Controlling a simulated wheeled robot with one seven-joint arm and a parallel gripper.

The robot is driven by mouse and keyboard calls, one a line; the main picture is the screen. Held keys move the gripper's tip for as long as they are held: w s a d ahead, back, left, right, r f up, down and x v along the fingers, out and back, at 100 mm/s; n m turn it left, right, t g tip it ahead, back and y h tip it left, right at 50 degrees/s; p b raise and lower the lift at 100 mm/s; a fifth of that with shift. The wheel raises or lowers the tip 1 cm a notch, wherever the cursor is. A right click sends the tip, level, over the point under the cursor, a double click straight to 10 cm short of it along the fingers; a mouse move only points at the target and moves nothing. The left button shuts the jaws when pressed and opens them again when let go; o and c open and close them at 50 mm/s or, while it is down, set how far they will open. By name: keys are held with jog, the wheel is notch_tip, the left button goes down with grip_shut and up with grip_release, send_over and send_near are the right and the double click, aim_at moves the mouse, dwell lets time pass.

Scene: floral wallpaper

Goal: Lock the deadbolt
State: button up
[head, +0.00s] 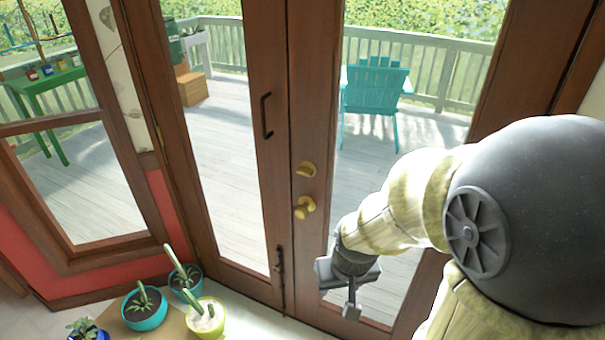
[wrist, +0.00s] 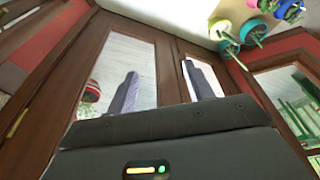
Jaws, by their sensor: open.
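The deadbolt (head: 306,169) is a small round brass fitting on the wooden door (head: 310,110), near the meeting edge of two glazed doors. A brass knob (head: 305,207) sits just below it. The angle of the deadbolt's turn piece is too small to tell. My gripper (head: 347,301) is lower and to the right of both, apart from them, in front of the glass. Its two fingers also show in the wrist view (wrist: 160,72), spread apart with nothing between them. I cannot make out the deadbolt in the wrist view.
The left door has a dark pull handle (head: 266,116). A turquoise chair (head: 375,90) is outside on the deck. Space before the deadbolt looks clear.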

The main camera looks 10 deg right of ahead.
jog(key=shift+o, duration=1.4)
jog(key=w+a+f+m+t, duration=0.1)
jog(key=w+a+t, duration=0.1)
jog(key=w, duration=0.5)
jog(key=w+a+t+b, duration=0.1)
jog(key=w+a+t, duration=0.1)
jog(key=w, duration=0.5)
jog(key=shift+w+a+f+m+t, duration=0.3)
jog(key=shift+a+f+m, duration=0.1)
jog(key=shift+a, duration=0.45)
jog(key=w+a+m+t+h, duration=0.2)
jog(key=w+t+h, duration=0.1)
jog(key=w+h, duration=0.2)
jog(key=w+a+m+t+h+b, duration=0.1)
jog(key=w+a+m+t+h, duration=0.2)
jog(key=w+t+h, duration=0.1)
jog(key=w+h, duration=0.1)
jog(key=w, duration=0.1)
jog(key=shift+w+r+h+b, duration=0.15)
jog(key=shift+w+h+b, duration=0.15)
jog(key=shift+w, duration=0.1)
jog(key=shift+d, duration=0.1)
jog(key=p, duration=0.4)
send_near(303, 174)
jog(key=x, duration=1)
jog(key=shift+r, duration=0.1)
